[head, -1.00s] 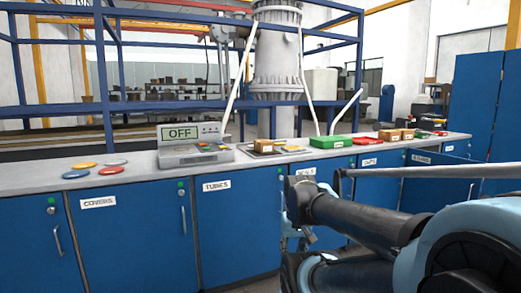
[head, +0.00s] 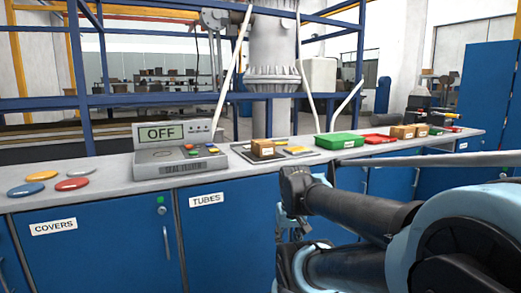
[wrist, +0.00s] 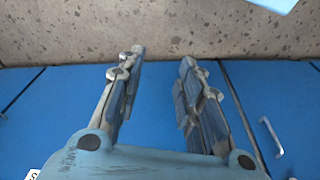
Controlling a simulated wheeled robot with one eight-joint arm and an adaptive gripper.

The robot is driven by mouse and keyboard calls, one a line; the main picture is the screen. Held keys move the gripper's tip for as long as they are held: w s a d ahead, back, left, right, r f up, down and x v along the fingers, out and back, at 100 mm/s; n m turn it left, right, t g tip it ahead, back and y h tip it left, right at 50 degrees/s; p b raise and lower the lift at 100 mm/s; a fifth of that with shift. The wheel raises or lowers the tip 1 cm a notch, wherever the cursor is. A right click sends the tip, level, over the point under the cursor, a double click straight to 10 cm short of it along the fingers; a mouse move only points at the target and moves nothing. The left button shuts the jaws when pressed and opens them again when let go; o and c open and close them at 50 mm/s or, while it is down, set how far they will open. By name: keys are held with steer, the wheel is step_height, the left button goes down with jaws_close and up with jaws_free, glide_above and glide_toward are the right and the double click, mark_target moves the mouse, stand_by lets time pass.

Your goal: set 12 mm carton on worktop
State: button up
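A small brown carton (head: 262,148) stands on a dark tray (head: 243,155) on the grey worktop (head: 110,181) in the head view. More brown cartons (head: 402,132) stand further right along it. Their size markings are too small to read, so I cannot tell which is 12 mm. My gripper (wrist: 160,62) is open in the wrist view, with nothing between its fingers. Blue cabinet fronts and a speckled surface lie beyond the fingers. In the head view my gripper is low in front of the cabinets, apart from the cartons and partly hidden by my arm.
A grey device (head: 178,158) reading OFF stands left of the tray. Coloured discs (head: 72,184) lie at the left end. A green bin (head: 338,140) and a red bin (head: 379,138) stand right of the tray. Blue cabinets (head: 235,235) front the worktop. Bare worktop shows between discs and device.

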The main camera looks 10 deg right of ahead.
steer(key=shift+w+d, duration=0.1)
steer(key=shift+w, duration=0.3)
